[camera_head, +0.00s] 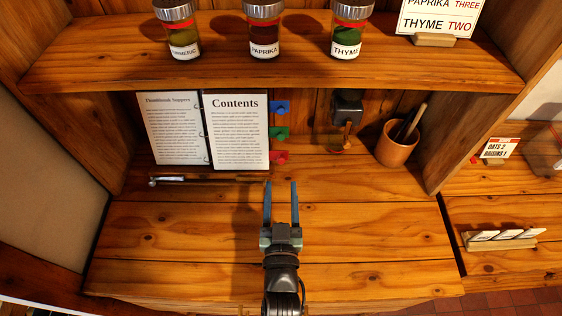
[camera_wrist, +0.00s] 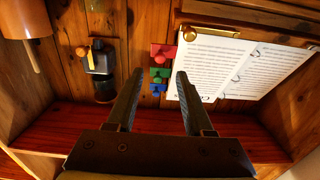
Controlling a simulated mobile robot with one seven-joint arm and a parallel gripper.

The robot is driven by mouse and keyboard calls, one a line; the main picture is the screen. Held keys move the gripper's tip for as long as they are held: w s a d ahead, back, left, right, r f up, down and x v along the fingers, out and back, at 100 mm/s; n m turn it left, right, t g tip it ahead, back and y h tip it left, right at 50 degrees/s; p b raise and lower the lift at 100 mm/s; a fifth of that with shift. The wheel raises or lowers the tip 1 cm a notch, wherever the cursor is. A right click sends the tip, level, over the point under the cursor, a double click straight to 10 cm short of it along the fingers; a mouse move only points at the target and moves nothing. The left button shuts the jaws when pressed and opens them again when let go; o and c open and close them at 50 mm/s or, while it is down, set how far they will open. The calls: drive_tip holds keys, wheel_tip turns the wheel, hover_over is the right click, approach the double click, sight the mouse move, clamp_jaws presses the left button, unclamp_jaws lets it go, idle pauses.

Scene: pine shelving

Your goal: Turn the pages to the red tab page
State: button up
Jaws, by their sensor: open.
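A ring-bound book stands open at the back of the shelf. Its right page, headed Contents (camera_head: 238,132), faces out beside the left page (camera_head: 173,130). Blue (camera_head: 280,107), green (camera_head: 279,133) and red (camera_head: 280,157) tabs stick out from its right edge, with red lowest. The wrist view looks upside down; there the red tab (camera_wrist: 163,51) is uppermost, just left of the page (camera_wrist: 230,70). My gripper (camera_head: 281,184) is open and empty over the bare shelf, in front of and below the red tab. Its fingers (camera_wrist: 158,75) appear apart and touch nothing.
A wooden ledge with a metal rod (camera_head: 200,179) lies before the book. A dark grinder-like device (camera_head: 347,108) and a brown cup (camera_head: 396,145) stand to the right. Spice jars (camera_head: 264,35) stand on the shelf above. The boards right of my gripper are clear.

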sight(281, 162)
drive_tip(key=w, duration=0.7)
drive_tip(key=shift+w, duration=0.1)
clamp_jaws()
idle(1.3)
